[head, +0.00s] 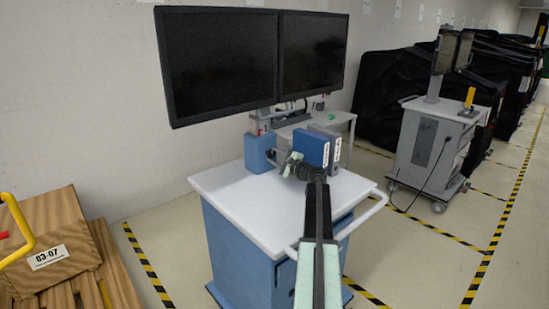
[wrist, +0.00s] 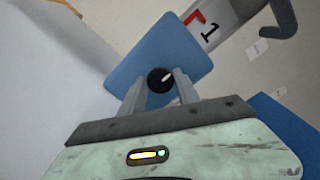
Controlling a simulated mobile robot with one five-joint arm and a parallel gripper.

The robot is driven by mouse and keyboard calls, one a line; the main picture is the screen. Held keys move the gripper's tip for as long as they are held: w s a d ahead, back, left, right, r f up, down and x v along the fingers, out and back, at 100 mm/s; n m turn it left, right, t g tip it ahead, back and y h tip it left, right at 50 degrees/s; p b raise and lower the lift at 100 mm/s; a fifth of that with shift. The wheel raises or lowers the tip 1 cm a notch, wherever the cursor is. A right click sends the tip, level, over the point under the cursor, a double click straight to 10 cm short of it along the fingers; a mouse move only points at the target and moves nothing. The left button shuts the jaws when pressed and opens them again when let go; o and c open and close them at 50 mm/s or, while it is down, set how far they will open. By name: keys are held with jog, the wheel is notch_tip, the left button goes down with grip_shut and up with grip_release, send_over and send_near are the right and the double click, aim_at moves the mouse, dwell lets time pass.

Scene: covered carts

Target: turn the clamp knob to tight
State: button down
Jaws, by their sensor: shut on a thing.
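The clamp knob (wrist: 158,82) is small, round and black with a white pointer mark that points up and to the right in the wrist view. It sits on the face of a blue clamp block (wrist: 172,48); this block also shows in the head view (head: 257,153). My gripper (wrist: 160,77) has its two grey fingers on either side of the knob, shut on it. In the head view my gripper (head: 287,163) is beside the block, over the cart top, and the knob cannot be made out.
The block is by the grey post (wrist: 207,22) with a red mark and a "1". Two black monitors (head: 220,62) stand above the white cart top (head: 235,190). Blue and grey binders (head: 312,148) stand close right of my gripper. A second cart (head: 425,145) is farther right.

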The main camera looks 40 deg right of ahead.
jog(key=c, duration=0.9)
grip_release()
jog(key=s, duration=0.8)
jog(key=shift+a, duration=0.25)
jog(key=shift+w, duration=0.1)
